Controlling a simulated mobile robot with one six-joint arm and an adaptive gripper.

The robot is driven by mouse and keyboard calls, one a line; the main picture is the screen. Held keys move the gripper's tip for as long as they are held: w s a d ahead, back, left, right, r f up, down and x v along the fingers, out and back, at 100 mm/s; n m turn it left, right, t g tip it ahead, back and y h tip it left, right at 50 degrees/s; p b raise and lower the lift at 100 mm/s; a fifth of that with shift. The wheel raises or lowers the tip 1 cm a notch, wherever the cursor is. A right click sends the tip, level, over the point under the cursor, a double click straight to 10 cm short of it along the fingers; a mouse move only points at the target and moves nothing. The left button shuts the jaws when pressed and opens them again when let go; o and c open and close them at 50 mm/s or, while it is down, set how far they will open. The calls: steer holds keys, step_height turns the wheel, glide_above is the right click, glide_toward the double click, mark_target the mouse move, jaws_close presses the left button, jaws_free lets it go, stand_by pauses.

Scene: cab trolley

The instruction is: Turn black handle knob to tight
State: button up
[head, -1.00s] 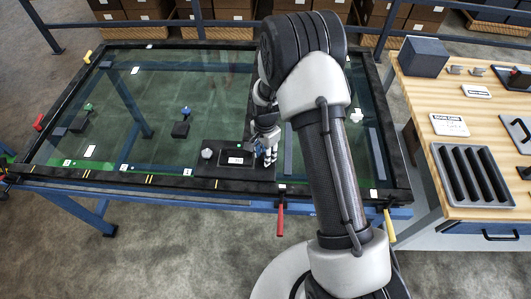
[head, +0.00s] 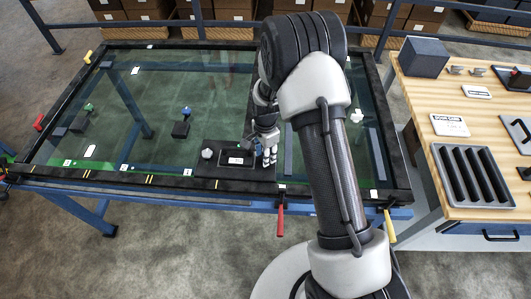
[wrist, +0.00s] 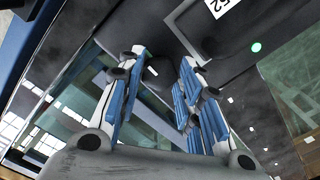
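My gripper (wrist: 164,60) is low over the dark panel at the near edge of the glass-topped frame, its fingers pointing down. In the wrist view its two blue-padded fingers stand apart. A dark rounded shape, possibly the black handle knob (wrist: 157,70), shows between the fingertips against the dark panel; contact with it cannot be made out. In the head view the gripper (head: 268,152) hides that spot. The dark panel (head: 240,184) also carries a pale knob (head: 207,153) at its left and a white label (head: 236,160).
The black-framed glass top (head: 110,130) carries a green-knobbed block and a blue-knobbed block (head: 181,129). Red (head: 280,222) and yellow (head: 389,226) handles hang from its near edge. A wooden bench (head: 480,205) with a ribbed grey tray stands at the right.

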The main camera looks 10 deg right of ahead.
steer(key=o, duration=0.3)
steer(key=shift+o, duration=0.2)
step_height(320, 180, up, 12)
stand_by(0.5)
steer(key=shift+r, duration=0.1)
